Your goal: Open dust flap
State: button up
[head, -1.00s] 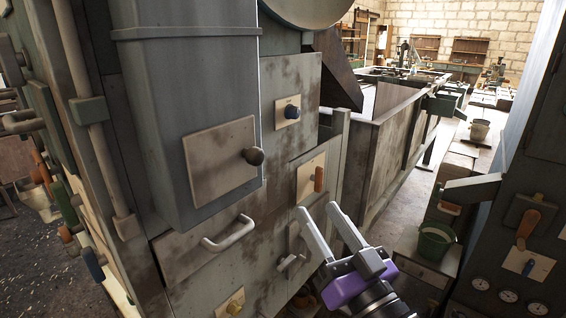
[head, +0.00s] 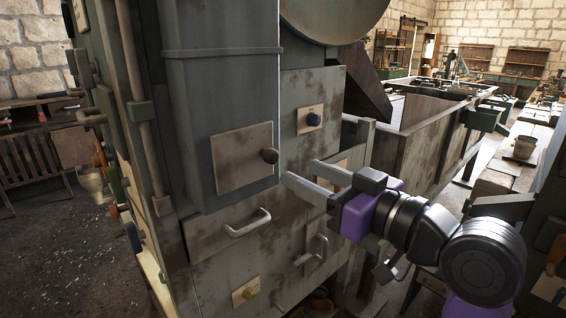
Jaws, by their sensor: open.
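A square, stained metal plate with a dark round knob (head: 269,155) is on the front of the tall grey duct in the head view; it looks like the dust flap (head: 238,165) and lies flat against the duct. My gripper (head: 302,173) is open and empty, its two fingers pointing left towards the knob. The fingertips show just right of the knob and do not appear to touch it; the exact depth gap cannot be told. My gripper partly hides a pale plate on the machine front behind it.
Below the flap is a drawer-like panel with a bar handle (head: 247,223). Open floor lies at left.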

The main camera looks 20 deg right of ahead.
aim_at(275, 160)
jog(key=p+x, duration=0.1)
jog(key=x, duration=0.6)
jog(key=shift+w, duration=0.15)
grip_shut()
dwell(1.2)
